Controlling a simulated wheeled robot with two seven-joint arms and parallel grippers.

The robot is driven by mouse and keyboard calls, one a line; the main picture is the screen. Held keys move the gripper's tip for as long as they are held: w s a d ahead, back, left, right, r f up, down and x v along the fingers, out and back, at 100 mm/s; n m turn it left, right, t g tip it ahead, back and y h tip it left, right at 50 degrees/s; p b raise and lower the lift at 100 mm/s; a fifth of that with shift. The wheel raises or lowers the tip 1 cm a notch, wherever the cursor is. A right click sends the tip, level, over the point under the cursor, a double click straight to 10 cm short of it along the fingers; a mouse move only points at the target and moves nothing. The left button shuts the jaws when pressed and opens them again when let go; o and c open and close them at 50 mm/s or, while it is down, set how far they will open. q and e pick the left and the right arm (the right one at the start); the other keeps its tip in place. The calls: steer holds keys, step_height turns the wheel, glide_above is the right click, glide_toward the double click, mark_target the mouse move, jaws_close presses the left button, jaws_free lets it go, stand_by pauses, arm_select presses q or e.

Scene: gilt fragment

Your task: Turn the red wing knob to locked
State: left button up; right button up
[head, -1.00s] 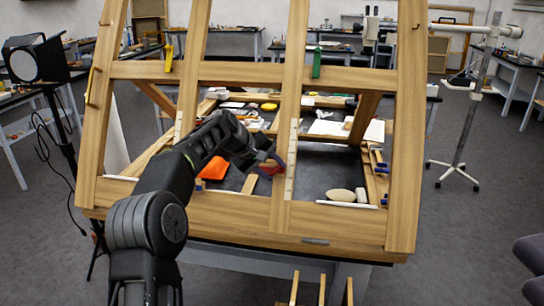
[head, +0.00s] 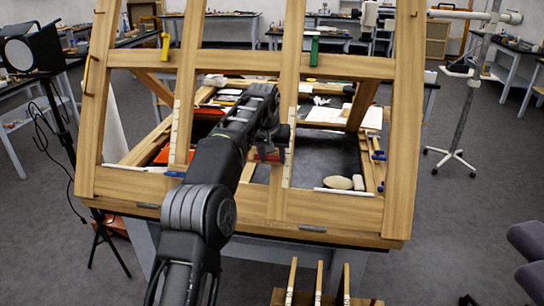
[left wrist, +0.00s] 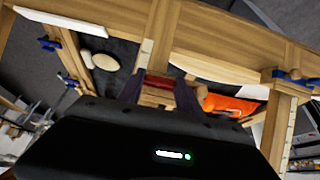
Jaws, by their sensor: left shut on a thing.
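The red wing knob (left wrist: 158,83) shows in the left wrist view between the two dark fingers of my left gripper (left wrist: 158,92), which is shut on it. Pale wood shows just below the red part. In the head view my left gripper (head: 270,146) is over the middle of the wooden frame, beside a centre upright, and a bit of the red knob (head: 268,155) shows at its fingers. My wrist and fingers hide most of the knob, and I cannot read a locked mark or its exact angle. My right gripper is in neither view.
The large wooden frame (head: 290,210) stands tilted, its bars and uprights close around my left arm. A pale oval object (head: 338,183) lies in its right lower opening. An orange object (left wrist: 230,104) is near the gripper. A lamp stand (head: 55,95) is at left.

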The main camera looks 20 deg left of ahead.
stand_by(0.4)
arm_select(q)
steer(key=o, duration=1.4)
steer(key=v, duration=0.7)
steer(key=shift+s+d+r+b, duration=0.15)
steer(key=shift+r+b, duration=0.15)
steer(key=shift+b, duration=0.05)
